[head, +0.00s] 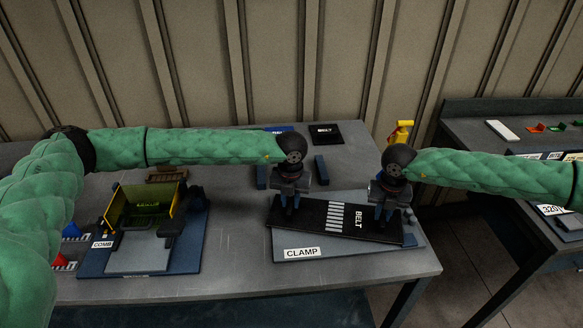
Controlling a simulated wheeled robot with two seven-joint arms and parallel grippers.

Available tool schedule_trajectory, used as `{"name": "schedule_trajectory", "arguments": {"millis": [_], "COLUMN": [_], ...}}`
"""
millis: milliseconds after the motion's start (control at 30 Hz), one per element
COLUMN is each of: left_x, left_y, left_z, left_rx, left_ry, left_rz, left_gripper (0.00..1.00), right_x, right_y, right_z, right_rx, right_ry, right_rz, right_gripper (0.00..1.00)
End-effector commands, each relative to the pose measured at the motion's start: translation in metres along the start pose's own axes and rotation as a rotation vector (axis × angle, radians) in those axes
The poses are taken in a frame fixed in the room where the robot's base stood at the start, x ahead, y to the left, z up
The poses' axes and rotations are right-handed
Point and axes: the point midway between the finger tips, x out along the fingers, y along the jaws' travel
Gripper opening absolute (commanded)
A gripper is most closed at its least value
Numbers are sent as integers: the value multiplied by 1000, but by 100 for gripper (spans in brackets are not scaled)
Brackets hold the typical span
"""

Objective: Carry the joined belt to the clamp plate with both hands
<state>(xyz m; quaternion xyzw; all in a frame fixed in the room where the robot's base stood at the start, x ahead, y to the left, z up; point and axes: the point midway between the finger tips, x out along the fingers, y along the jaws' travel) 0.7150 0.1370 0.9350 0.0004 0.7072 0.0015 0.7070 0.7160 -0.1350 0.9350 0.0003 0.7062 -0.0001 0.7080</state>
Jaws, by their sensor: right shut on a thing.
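The joined belt (313,217) is a flat black strip with a row of white bars across its middle and the word BELT. It lies lengthwise over the grey-blue clamp plate (345,252), which has a CLAMP label at its front. I cannot tell whether the belt touches the plate or is just above it. My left gripper (289,212) points down at the belt's left end; its fingers are too small to tell if they are shut. My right gripper (381,216) is shut on the belt near its right end.
The COMB station (140,262) with a yellow-sided fixture stands left on the grey table (235,272). A black BELT-labelled piece (325,134) and a dark block (319,166) lie behind the plate. A yellow bottle-like object (401,131) stands behind my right gripper. Another bench (490,113) is at right.

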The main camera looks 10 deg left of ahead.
Motion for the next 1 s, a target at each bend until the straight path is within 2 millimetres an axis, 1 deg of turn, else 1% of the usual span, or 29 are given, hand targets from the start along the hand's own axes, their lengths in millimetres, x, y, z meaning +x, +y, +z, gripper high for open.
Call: {"name": "schedule_trajectory", "arguments": {"millis": [33,67,100,267,300,367,400,433,767,1000], "left_x": [0,1,1,1,2,2,2,1,-1,-9], "left_y": [0,0,0,-1,-1,-1,-1,-1,-1,-1], "left_z": [0,0,0,0,0,0,0,0,0,0], "left_rx": [-1,-1,0,0,0,0,1,1,1,0], "left_ry": [0,0,0,0,1,0,0,0,0,-1], "left_rz": [0,0,-1,-2,-1,-2,-2,-2,-3,-3], "left_gripper": [34,40,42,42,42,42,42,42,42,42], "right_x": [4,4,4,4,6,6,5,4,2,0], "right_y": [-3,-3,-2,-2,-2,-2,-2,-2,0,0], "right_z": [-2,-2,-2,-2,-2,-2,-2,-2,-1,-1], "right_rx": [2,2,2,1,1,1,1,0,0,-1], "right_ry": [6,6,6,6,7,7,7,6,3,3], "right_rz": [-5,-5,-5,-4,-4,-4,-4,-3,-1,-1], "right_gripper": [0,0,0,0,20,32,40,42,42,42]}}
